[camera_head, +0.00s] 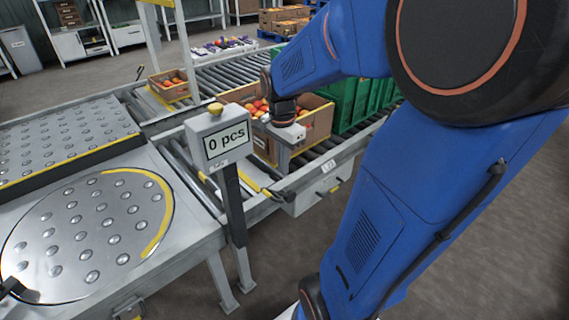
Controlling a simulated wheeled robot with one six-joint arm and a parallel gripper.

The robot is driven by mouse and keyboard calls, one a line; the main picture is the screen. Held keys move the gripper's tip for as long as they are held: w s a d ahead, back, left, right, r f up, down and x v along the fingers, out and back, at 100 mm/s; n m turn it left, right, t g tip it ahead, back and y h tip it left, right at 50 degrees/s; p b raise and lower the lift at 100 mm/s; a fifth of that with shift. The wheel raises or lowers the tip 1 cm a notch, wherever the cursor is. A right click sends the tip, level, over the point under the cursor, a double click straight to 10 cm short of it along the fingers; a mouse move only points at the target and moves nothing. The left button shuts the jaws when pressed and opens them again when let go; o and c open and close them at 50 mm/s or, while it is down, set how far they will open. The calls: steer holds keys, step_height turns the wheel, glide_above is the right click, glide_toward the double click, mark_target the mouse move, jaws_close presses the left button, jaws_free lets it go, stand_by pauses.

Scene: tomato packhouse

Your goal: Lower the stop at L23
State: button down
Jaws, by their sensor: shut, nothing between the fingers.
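My gripper (284,158) is at the end of the blue arm, pointing down over the near side of the roller conveyor, in front of a cardboard box of tomatoes (318,128). Its fingers are small here and look shut and empty. A yellow-marked bar (247,181), seemingly the stop, crosses the rollers below and left of my gripper. A yellow handle (272,196) sits beside it at the conveyor's near edge. I cannot tell whether the bar is raised or lowered. A white tag (329,166) on the conveyor's side seems to read L23, but is too small to be sure.
A post with a "0 pcs" display (226,141) and a yellow top button stands left of my gripper. Ball-transfer tables, one with a round turntable (88,228), lie at left. Green crates (352,104) stand behind the box. A smaller tomato box (172,86) is farther back.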

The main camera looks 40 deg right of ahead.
step_height(320, 180, up, 17)
steer(key=shift+a+r, duration=0.15)
steer(key=shift+r, duration=0.05)
stand_by(0.7)
stand_by(0.5)
